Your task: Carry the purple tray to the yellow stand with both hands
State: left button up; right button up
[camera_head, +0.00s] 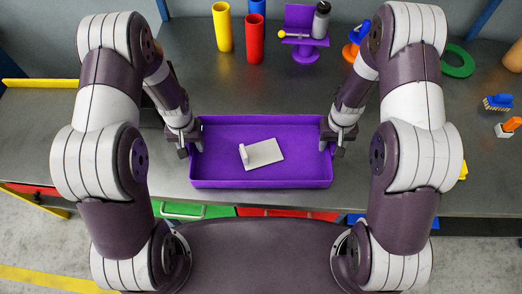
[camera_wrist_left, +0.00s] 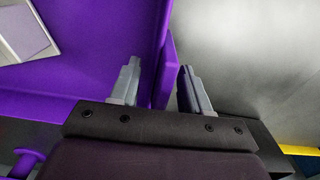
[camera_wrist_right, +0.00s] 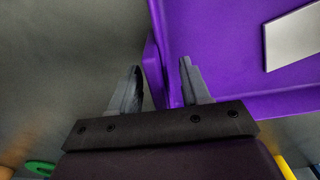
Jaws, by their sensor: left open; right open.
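The purple tray (camera_head: 260,183) sits level on the grey table in front of me, with a flat pale grey piece (camera_head: 264,153) lying in it. My left gripper (camera_head: 190,148) is at the tray's left end wall and my right gripper (camera_head: 337,140) is at its right end wall. In the left wrist view the open fingers (camera_wrist_left: 158,70) stand on either side of the tray's wall (camera_wrist_left: 166,62). In the right wrist view the open fingers (camera_wrist_right: 160,72) also straddle the wall (camera_wrist_right: 152,68). I cannot clearly make out a yellow stand; a yellow bar (camera_head: 40,84) shows at the far left.
A green ring (camera_head: 457,62) and brushes (camera_head: 497,102) lie to the right.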

pick_arm(q)
jog(key=shift+s+f, duration=0.1)
jog(key=shift+f, duration=0.5)
pick_arm(e)
jog(key=shift+f, duration=0.55)
pick_arm(q)
grip_shut()
pick_arm(e)
grip_shut()
pick_arm(q)
jog(key=shift+r, duration=0.1)
pick_arm(e)
jog(key=shift+r, duration=0.1)
